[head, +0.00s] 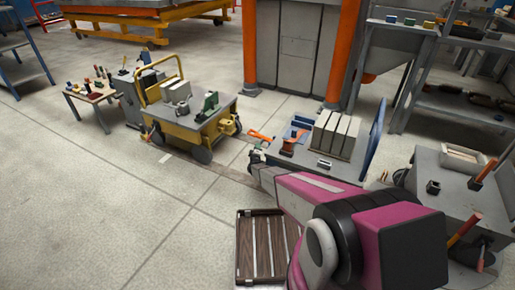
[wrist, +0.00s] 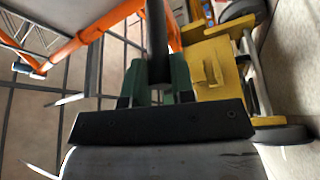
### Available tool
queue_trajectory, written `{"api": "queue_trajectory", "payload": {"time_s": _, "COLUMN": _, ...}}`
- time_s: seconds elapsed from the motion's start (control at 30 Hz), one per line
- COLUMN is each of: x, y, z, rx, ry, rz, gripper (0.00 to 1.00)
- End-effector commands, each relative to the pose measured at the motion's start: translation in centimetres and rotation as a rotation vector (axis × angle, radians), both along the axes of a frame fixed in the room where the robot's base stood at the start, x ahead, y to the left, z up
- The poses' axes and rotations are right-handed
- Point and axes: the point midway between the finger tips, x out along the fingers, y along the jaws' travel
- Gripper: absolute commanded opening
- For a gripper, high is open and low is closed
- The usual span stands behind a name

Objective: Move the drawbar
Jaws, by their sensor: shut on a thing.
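My gripper (wrist: 158,72) shows in the wrist view with its green fingers shut on a dark upright bar, which I take to be the drawbar (wrist: 157,28). The bar runs up out of the picture, so its far end is hidden. The yellow cart (wrist: 205,75) stands just right of the bar in the wrist view. In the head view the same yellow cart (head: 192,126) stands left of my arm's end. The arm hides most of my gripper there, and I cannot make out the bar clearly.
A workbench with grey panels (head: 336,135) stands right of the cart. A slatted wooden pallet (head: 262,248) lies on the floor in front. A small tool table (head: 90,97) is left of the cart. The floor at the lower left is clear.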

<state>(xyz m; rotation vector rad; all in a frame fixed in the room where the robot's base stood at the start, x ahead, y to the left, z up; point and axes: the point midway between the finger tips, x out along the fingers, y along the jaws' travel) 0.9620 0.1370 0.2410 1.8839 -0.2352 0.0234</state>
Motion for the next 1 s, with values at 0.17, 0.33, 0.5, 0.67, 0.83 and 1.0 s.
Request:
{"api": "queue_trajectory", "payload": {"time_s": 0.17, "x": -0.15, "y": 0.07, "z": -0.26, "rx": -0.028, "ry": 0.017, "rz": 0.0, "gripper": 0.0}}
{"api": "queue_trajectory", "payload": {"time_s": 0.33, "x": -0.14, "y": 0.07, "z": -0.3, "rx": -0.035, "ry": 0.021, "rz": 0.0, "gripper": 0.0}}
{"api": "queue_trajectory", "payload": {"time_s": 0.5, "x": -0.15, "y": 0.06, "z": -0.3, "rx": -0.035, "ry": 0.021, "rz": 0.0, "gripper": 0.0}}
{"api": "queue_trajectory", "payload": {"time_s": 0.67, "x": -0.16, "y": 0.06, "z": -0.28, "rx": -0.034, "ry": 0.02, "rz": 0.0, "gripper": 0.39}}
{"api": "queue_trajectory", "payload": {"time_s": 0.83, "x": -0.1, "y": 0.04, "z": -0.27, "rx": -0.034, "ry": 0.02, "rz": 0.0, "gripper": 0.48}}
{"api": "queue_trajectory", "payload": {"time_s": 1.0, "x": -0.07, "y": 0.02, "z": -0.13, "rx": -0.034, "ry": 0.02, "rz": 0.0, "gripper": 0.48}}
